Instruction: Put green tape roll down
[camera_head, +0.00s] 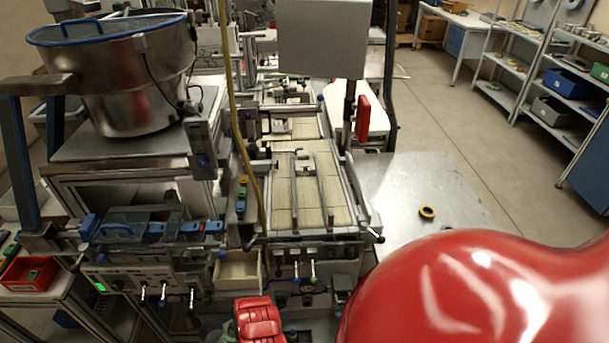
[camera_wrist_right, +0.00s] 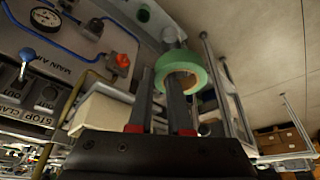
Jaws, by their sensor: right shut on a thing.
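The green tape roll (camera_wrist_right: 180,58) is in the right wrist view, at the tips of my right gripper (camera_wrist_right: 163,98). The gripper is shut on it and its two dark fingers reach up to the roll. The roll's ring opening partly shows. In the head view neither the green roll nor my right gripper shows; my red right arm covers the lower right. My left gripper is out of view; only a red part of mine shows at the bottom.
Shelves (camera_head: 545,70) stand at the far right beyond open floor. In the wrist view a control panel (camera_wrist_right: 60,60) is at left.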

